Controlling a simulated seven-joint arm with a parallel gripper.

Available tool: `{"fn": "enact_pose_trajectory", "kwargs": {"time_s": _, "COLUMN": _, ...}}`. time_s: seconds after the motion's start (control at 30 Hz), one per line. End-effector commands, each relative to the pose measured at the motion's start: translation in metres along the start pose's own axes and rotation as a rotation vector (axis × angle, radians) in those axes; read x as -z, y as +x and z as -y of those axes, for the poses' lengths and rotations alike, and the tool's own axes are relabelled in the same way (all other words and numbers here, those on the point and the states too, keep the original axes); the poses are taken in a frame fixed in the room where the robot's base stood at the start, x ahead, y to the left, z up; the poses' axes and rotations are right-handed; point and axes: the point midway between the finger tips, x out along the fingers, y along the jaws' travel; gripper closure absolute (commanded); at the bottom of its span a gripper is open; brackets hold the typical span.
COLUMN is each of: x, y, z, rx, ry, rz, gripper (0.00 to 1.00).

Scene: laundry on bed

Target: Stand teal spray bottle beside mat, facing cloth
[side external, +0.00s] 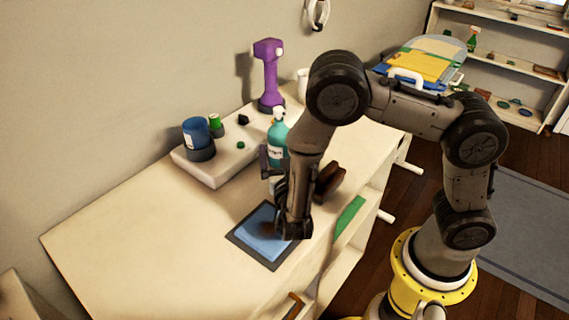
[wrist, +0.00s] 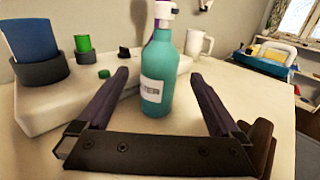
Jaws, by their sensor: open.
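The teal spray bottle (wrist: 157,70) stands upright on the table, with a white label facing my wrist camera and a white spray head. In the side view the bottle (side external: 278,136) is partly hidden behind my arm. My gripper (wrist: 158,85) is open, with its two fingers reaching toward either side of the bottle and nothing clamped between them. The dark-edged mat (side external: 237,236) lies flat near the table's front edge. A blue cloth (side external: 262,236) lies on it, partly covered by my gripper (side external: 280,205) in the side view.
Left of the bottle, a white raised tray (side external: 205,176) holds a blue cup (side external: 197,132) and a green can (side external: 214,121). A purple tool (side external: 268,75) and a white mug (wrist: 199,44) stand behind. A brown object (side external: 330,182) sits right of my gripper. The table's left part is clear.

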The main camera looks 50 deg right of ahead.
Motion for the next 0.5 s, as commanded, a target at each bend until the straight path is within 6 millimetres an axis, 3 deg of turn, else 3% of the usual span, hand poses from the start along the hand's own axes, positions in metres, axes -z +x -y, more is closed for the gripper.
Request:
{"fn": "enact_pose_trajectory", "kwargs": {"time_s": 0.2, "x": 0.0, "y": -0.036, "z": -0.001, "rx": -0.005, "ry": 0.001, "rz": 0.0, "gripper": 0.0}}
{"fn": "enact_pose_trajectory", "kwargs": {"time_s": 0.5, "x": 0.0, "y": -0.053, "z": 0.0, "rx": 0.001, "ry": 0.001, "rz": 0.0, "gripper": 0.0}}
